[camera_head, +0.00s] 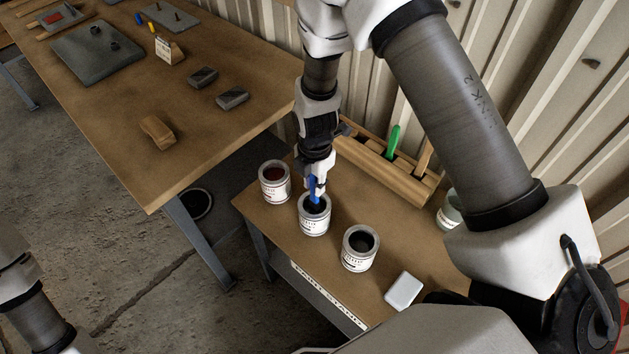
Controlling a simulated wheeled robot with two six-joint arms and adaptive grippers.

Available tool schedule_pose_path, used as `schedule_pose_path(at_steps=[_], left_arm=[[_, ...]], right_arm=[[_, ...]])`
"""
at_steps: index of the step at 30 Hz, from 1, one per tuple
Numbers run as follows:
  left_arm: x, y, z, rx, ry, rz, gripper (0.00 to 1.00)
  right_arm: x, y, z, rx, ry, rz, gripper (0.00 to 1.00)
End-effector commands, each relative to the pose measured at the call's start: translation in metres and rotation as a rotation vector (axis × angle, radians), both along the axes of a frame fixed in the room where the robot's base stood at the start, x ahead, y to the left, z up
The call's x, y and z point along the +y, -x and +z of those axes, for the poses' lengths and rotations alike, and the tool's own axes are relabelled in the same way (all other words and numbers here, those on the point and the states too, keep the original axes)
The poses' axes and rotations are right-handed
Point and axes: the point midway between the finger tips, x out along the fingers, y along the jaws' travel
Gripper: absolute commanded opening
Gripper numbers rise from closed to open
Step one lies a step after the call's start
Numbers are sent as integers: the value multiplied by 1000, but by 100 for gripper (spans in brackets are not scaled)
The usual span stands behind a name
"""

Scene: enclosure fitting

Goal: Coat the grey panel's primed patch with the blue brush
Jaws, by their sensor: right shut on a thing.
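My right gripper (317,184) is shut on the blue brush (313,191) above the small table. The brush points down into the open middle paint can (314,221); its bristles are hidden inside the can. A large grey panel (85,60) lies flat on the long workbench at the upper left, with two small dark knobs on it. A smaller grey plate (160,17) with upright pins lies behind it. I cannot make out a primed patch for certain. My left gripper is out of view; only part of that arm shows at the lower left.
A can with dark red contents (274,187) and a dark-filled can (359,252) flank the middle can. A wooden rack (385,176) holds a green-handled brush (393,140). A white block (403,291) lies near the front. Dark blocks and a tan block (157,132) sit on the workbench (195,140).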

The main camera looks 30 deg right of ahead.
Motion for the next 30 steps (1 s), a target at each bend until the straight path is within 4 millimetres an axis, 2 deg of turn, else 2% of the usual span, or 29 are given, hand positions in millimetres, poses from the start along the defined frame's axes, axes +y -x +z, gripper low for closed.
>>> schedule_pose_path(at_steps=[21, 30], left_arm=[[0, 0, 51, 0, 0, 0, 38], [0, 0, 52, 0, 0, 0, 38]], right_arm=[[0, 0, 68, 1, 0, 0, 0], [0, 0, 69, 1, 0, 0, 0]])
